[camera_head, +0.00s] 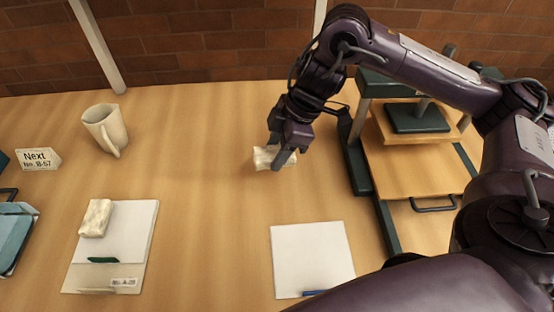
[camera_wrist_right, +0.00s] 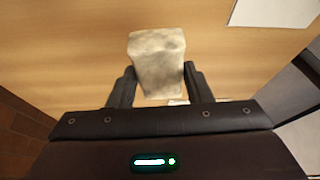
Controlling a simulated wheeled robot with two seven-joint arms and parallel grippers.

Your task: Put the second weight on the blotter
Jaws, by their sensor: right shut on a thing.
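The weight in my right gripper (camera_head: 282,150) is a pale, marbled block (camera_head: 263,157), at or just above the table. The right wrist view shows the same block (camera_wrist_right: 158,60) between the two fingers of the gripper (camera_wrist_right: 160,85), which are shut on it. Another pale marbled weight (camera_head: 96,218) lies on the upper left part of a white sheet (camera_head: 133,235), apparently the blotter, on a beige folder with a label at the left. The held weight is well to the right of that sheet. My left gripper is not in view.
Another white sheet (camera_head: 312,258) with a blue strip lies at front centre. A green-framed press (camera_head: 415,170) stands right of my gripper. The table between is clear.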

